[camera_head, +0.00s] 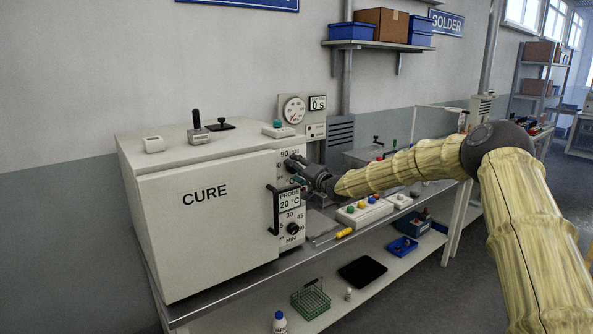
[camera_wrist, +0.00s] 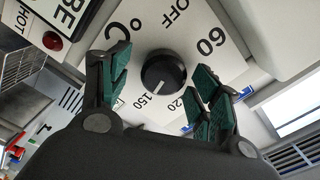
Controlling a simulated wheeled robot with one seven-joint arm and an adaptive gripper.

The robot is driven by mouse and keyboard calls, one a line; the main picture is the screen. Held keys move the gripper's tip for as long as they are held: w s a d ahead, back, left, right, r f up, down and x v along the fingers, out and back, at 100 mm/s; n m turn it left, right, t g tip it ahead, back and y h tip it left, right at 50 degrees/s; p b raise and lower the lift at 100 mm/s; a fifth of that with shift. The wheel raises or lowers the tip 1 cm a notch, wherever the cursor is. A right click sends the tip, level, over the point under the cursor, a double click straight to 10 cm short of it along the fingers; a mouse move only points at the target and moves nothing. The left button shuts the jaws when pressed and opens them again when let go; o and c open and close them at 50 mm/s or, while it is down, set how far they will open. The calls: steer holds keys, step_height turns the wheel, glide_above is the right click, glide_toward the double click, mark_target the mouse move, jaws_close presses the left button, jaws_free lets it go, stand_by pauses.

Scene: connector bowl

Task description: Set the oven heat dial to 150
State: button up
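The oven (camera_head: 205,205), a large white box marked CURE, stands on the bench at left, its door shut. Its heat dial (camera_wrist: 163,70) is a round black knob in the wrist view, on a white panel with OFF, 60, 120 and 150 around it. A pale mark on the knob's lower edge points toward 150. My gripper (camera_wrist: 162,78) is open, its green-padded fingers on either side of the dial with gaps to the knob. In the head view my gripper (camera_head: 299,172) is at the oven's upper right panel and partly covers the dial.
A PROBE display (camera_head: 289,200) reads 20 °C, with a minute knob (camera_head: 292,228) below it. The black door handle (camera_head: 273,209) sticks out nearby. A yellow-handled tool (camera_head: 343,233) and a button box (camera_head: 364,213) lie on the bench. A red lamp (camera_wrist: 53,40) is beside the dial panel.

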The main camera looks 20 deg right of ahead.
steer(key=shift+a, duration=0.1)
steer(key=v, duration=1.2)
stand_by(0.4)
